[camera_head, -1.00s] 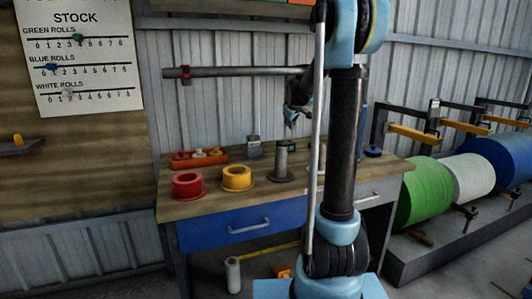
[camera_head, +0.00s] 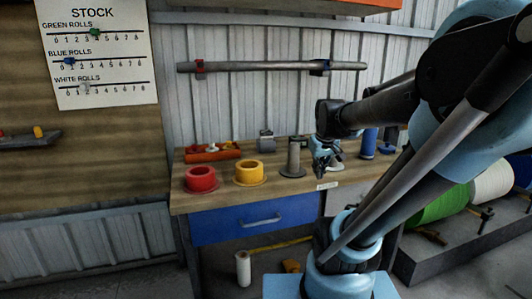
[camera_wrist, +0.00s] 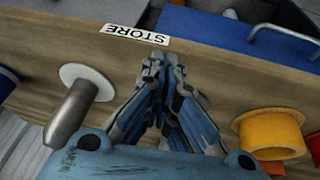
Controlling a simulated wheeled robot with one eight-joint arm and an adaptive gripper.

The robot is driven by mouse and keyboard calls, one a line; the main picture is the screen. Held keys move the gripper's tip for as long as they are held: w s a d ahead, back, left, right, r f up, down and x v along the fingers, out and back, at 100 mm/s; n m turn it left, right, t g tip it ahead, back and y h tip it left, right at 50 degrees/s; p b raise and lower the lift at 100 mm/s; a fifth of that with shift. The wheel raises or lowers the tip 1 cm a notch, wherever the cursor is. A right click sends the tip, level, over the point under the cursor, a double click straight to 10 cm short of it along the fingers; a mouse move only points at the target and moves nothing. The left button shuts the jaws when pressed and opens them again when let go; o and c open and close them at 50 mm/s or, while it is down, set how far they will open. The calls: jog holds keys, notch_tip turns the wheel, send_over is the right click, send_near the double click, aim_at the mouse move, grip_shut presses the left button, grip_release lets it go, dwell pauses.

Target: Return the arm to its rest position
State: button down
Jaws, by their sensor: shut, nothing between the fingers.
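My gripper (camera_head: 322,168) is at the right part of the workbench in the head view, above the front edge of the top. In the wrist view my gripper (camera_wrist: 163,62) has its fingers together with nothing between them, and a white STORE label (camera_wrist: 134,34) shows just beyond the tips. My arm is bent and reaches in from the right, covering part of the bench's right end.
The bench top (camera_head: 205,208) carries a red ring (camera_head: 200,180), a yellow ring (camera_head: 249,173), a grey spindle on a round base (camera_head: 293,160) and an orange tray (camera_head: 212,153). Large rolls, green (camera_head: 440,205) and white (camera_head: 492,182), lie at right. A white roll (camera_head: 243,268) stands under the bench.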

jog(key=s+f+m+g, duration=0.2)
jog(key=s+f, duration=0.8)
jog(key=s, duration=0.5)
jog(key=shift+m, duration=0.3)
jog(key=shift+d, duration=0.1)
